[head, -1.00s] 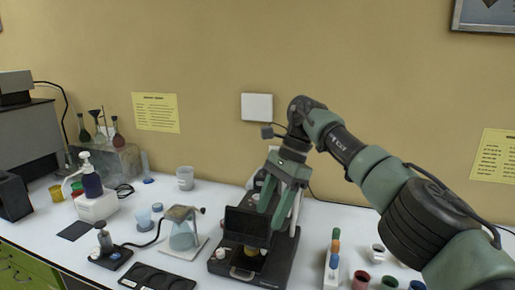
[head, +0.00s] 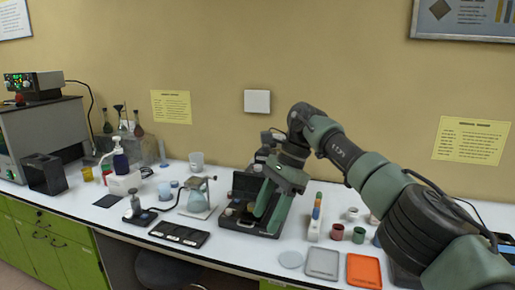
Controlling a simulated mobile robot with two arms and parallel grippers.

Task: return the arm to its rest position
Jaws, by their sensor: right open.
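My right arm (head: 385,185) comes in from the right and reaches across the bench. Its green gripper (head: 265,218) points down, with its two fingers apart and nothing seen between them. In the picture the fingers overlap the right part of a black bench instrument (head: 245,184). I cannot tell how far above or in front of it they are. My left gripper is not in view.
Left of the instrument are a flask on a stand (head: 198,200) and a black tray (head: 179,235). Right of it are a rack of coloured-cap vials (head: 315,222), several small cups, a grey tray (head: 322,263) and an orange tray (head: 364,270). Open air lies above the bench.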

